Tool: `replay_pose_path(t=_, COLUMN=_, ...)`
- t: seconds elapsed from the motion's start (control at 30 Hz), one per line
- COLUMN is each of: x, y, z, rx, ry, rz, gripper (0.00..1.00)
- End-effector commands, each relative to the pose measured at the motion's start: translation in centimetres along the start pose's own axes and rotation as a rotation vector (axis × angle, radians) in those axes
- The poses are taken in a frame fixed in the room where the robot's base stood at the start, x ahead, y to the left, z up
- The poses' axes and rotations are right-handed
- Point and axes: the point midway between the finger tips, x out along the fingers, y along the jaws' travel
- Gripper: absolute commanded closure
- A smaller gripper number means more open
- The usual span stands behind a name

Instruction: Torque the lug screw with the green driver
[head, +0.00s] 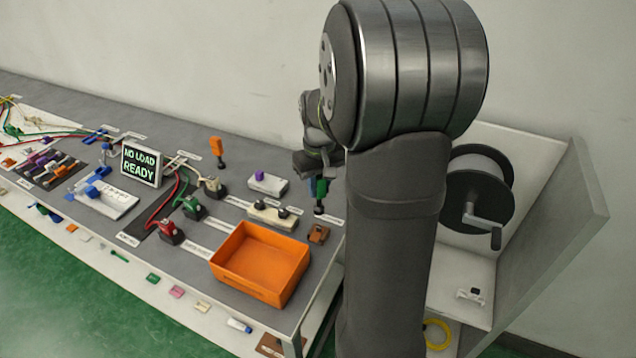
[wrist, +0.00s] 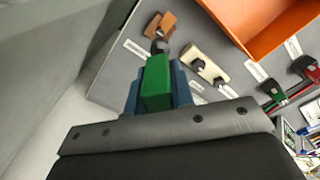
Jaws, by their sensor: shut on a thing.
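The green driver (head: 322,187) hangs below my gripper (head: 313,180) at the right end of the bench, partly hidden by my arm. In the wrist view the driver's green handle (wrist: 157,84) sits between the two blue fingers of my gripper (wrist: 158,92), which are shut on it. Its dark round lower end (wrist: 159,47) points toward the bench, close to a small brown block (wrist: 160,24). That block also shows in the head view (head: 319,234). I cannot clearly make out the lug screw, nor whether the driver touches anything.
A cream block with two dark knobs (head: 270,214) lies beside the driver. An open orange bin (head: 262,292) stands in front. An orange-handled tool (head: 217,150) stands upright behind. A display (head: 141,165) reads "NO LOAD READY". A white shelf with a reel (head: 480,190) stands right.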

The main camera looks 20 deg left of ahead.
Motion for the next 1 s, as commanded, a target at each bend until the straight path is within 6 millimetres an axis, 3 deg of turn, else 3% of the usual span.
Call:
replay_pose_path(t=0.5, x=4.2, y=0.0, z=0.0, rx=-0.001, ry=-0.001, rz=0.000, gripper=1.00)
replay_pose_path(t=0.97, x=4.8, y=0.0, z=0.0, rx=-0.001, ry=0.001, rz=0.000, gripper=1.00)
replay_pose_path(t=1.0, x=4.8, y=0.0, z=0.0, rx=-0.001, ry=0.001, rz=0.000, gripper=0.86)
